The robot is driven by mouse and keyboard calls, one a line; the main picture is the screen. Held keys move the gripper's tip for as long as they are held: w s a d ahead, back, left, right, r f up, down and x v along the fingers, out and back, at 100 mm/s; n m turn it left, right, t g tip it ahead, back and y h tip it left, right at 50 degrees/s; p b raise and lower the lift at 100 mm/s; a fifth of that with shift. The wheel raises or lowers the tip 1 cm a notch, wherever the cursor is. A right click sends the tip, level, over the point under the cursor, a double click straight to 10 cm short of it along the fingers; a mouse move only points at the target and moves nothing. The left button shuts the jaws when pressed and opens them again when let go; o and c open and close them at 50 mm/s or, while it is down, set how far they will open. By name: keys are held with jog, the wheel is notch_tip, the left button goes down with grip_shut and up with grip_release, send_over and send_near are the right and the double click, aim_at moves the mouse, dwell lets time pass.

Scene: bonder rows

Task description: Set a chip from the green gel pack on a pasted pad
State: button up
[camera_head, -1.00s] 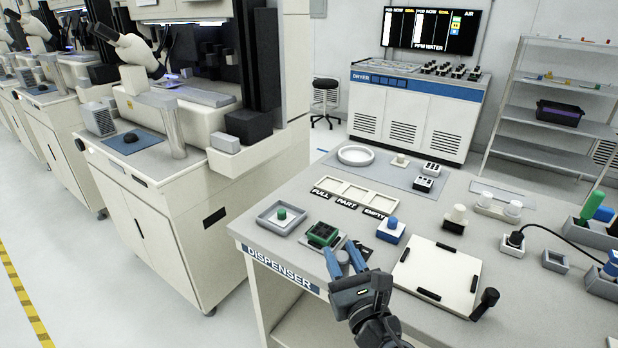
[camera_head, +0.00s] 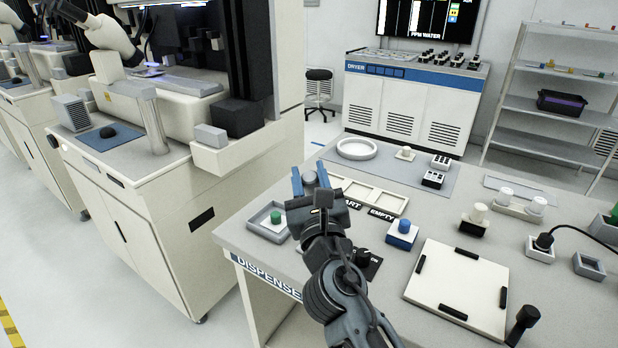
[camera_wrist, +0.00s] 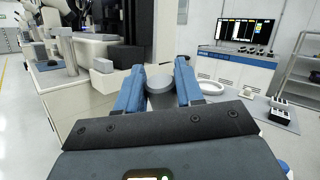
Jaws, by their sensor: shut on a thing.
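My gripper (camera_head: 310,180) is raised above the dispenser bench, its blue fingers shut on a grey round piece (camera_head: 309,178). That piece also shows between the fingertips in the wrist view (camera_wrist: 159,84). I cannot make out any chip or pasted pad.
The dispenser bench also bears a blue block (camera_head: 402,234), a white board with black clips (camera_head: 458,285), a cream frame (camera_head: 375,196) and a white ring (camera_head: 357,149). A bonder (camera_head: 160,185) stands left across a floor gap. The dryer (camera_head: 410,105) is behind.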

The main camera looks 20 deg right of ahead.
jog(key=shift+f+b, duration=2.9)
jog(key=shift+b, duration=0.1)
jog(key=shift+f+b, duration=0.35)
jog(key=shift+f, duration=0.35)
notch_tip(320, 180, up, 7)
jog(key=p, duration=0.7)
jog(key=shift+r+p, duration=0.2)
jog(key=shift+p, duration=0.1)
jog(key=shift+f, duration=0.1)
dwell(0.4)
